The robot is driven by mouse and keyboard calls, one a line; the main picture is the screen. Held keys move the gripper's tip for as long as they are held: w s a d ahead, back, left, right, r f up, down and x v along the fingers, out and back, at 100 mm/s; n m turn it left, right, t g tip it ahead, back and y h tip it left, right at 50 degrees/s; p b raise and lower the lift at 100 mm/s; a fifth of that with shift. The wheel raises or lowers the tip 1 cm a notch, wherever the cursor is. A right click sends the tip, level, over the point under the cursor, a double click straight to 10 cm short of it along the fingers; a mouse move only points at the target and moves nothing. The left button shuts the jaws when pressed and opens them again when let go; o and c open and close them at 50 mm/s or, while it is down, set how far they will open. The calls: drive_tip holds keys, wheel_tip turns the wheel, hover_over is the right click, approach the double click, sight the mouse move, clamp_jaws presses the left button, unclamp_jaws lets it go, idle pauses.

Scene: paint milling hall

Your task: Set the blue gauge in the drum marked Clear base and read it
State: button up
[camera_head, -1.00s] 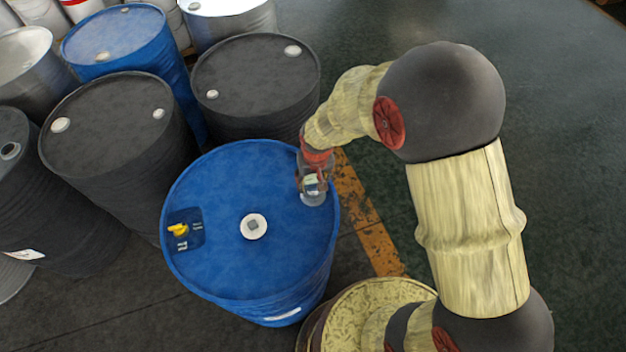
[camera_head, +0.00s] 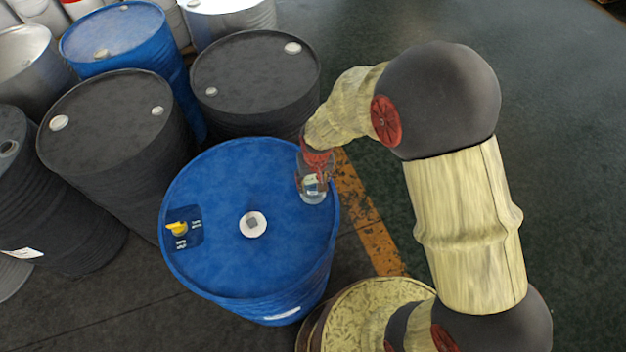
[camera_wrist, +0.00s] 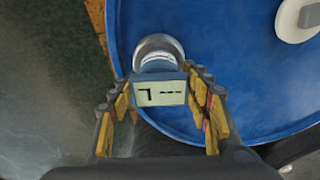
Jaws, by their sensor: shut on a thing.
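The gauge (camera_wrist: 160,88) has a pale display with a dark 7-like mark and a row of dashes, and a blue part behind it. My gripper (camera_head: 313,190) is shut on it at the right edge of the near blue drum (camera_head: 215,260). In the wrist view my gripper's fingers (camera_wrist: 165,112) flank the display. The gauge overlaps a silver round fitting (camera_wrist: 158,44) on the drum top; I cannot tell whether it is seated in it. The drum has a dark blue label (camera_head: 185,230) with a yellow mark; its writing is too small to read.
A white cap (camera_head: 253,224) sits mid-top on the near drum. Black drums (camera_head: 255,70) (camera_head: 105,115) stand close behind and left. Another blue drum (camera_head: 115,35) and silver drums stand farther back. Open floor (camera_head: 560,130) lies to the right, past a worn orange line (camera_head: 365,215).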

drive_tip(key=o, duration=1.6)
drive_tip(key=r, duration=0.4)
drive_tip(key=s+r, duration=0.1)
drive_tip(key=r, duration=0.6)
drive_tip(key=shift+s+d+r, duration=0.2)
drive_tip(key=shift+s+r, duration=0.15)
drive_tip(key=shift+r, duration=0.05)
